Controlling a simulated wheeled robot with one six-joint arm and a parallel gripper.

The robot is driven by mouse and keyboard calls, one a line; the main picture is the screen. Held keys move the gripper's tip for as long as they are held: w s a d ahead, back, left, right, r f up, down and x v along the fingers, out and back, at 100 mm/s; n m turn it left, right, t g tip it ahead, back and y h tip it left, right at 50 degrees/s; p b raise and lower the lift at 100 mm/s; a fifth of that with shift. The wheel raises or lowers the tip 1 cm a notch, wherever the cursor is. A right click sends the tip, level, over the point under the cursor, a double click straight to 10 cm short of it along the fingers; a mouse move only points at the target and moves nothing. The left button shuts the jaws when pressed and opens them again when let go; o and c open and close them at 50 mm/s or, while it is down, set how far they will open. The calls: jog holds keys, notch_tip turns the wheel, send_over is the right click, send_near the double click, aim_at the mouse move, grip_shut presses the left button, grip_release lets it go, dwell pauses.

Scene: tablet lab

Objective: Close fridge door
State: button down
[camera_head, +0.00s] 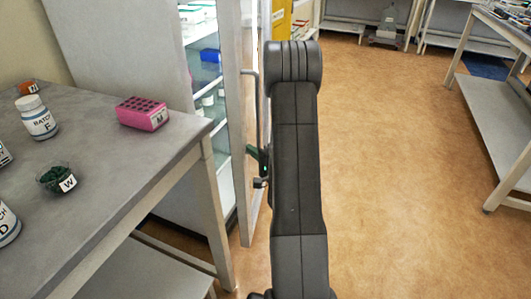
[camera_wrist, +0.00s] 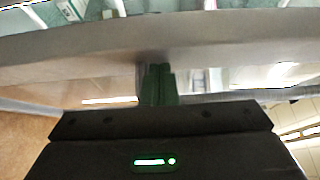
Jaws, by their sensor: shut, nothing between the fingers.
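The fridge (camera_head: 120,50) is a tall grey cabinet with lit shelves behind the table. Its glass door (camera_head: 245,205) stands open, seen nearly edge-on, with a long vertical handle (camera_head: 257,110) on its right side. My gripper (camera_head: 258,155), with green fingers, is at the door's right side near the handle, partly hidden by my arm. In the wrist view the shut fingers (camera_wrist: 158,85) point at a pale grey band (camera_wrist: 220,45), likely the door frame. They are close to it; I cannot tell whether they touch. Nothing is between them.
A workbench (camera_head: 500,115) stands at the right. The brown floor (camera_head: 390,170) between is clear.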

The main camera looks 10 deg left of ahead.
aim_at(232, 152)
jog(key=a, duration=0.5)
jog(key=s+a, duration=0.1)
jog(key=a, duration=0.2)
jog(key=shift+b, duration=0.3)
jog(key=shift+d, duration=0.1)
